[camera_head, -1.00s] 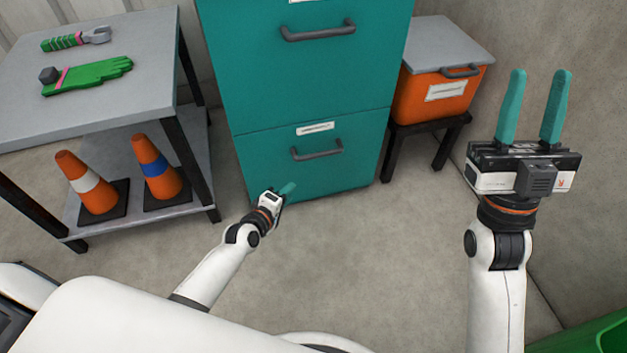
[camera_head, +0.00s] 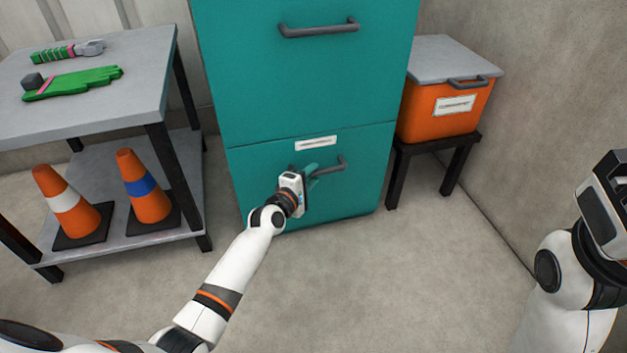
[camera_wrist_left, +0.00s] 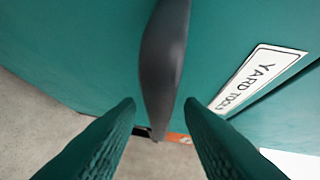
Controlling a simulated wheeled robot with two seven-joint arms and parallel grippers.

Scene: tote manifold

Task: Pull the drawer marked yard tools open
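The teal cabinet's lower drawer (camera_head: 353,200) carries a white label (camera_head: 316,143); in the left wrist view the label (camera_wrist_left: 258,78) reads YARD TOOLS. The drawer looks shut. Its dark bar handle (camera_head: 341,164) is partly hidden by my left gripper (camera_head: 312,171), which is at the handle's left part. In the left wrist view the handle (camera_wrist_left: 163,65) runs down between the two fingers of my left gripper (camera_wrist_left: 160,118). The fingers are open, with gaps on both sides of the bar. My right arm is at the right edge; its fingers are out of frame.
An upper drawer (camera_head: 300,75) with its own handle is above. A grey table (camera_head: 100,110) with a glove, a tool and cones on its shelf stands left. An orange bin (camera_head: 440,118) on a black stool (camera_head: 402,170) stands right. The floor in front is clear.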

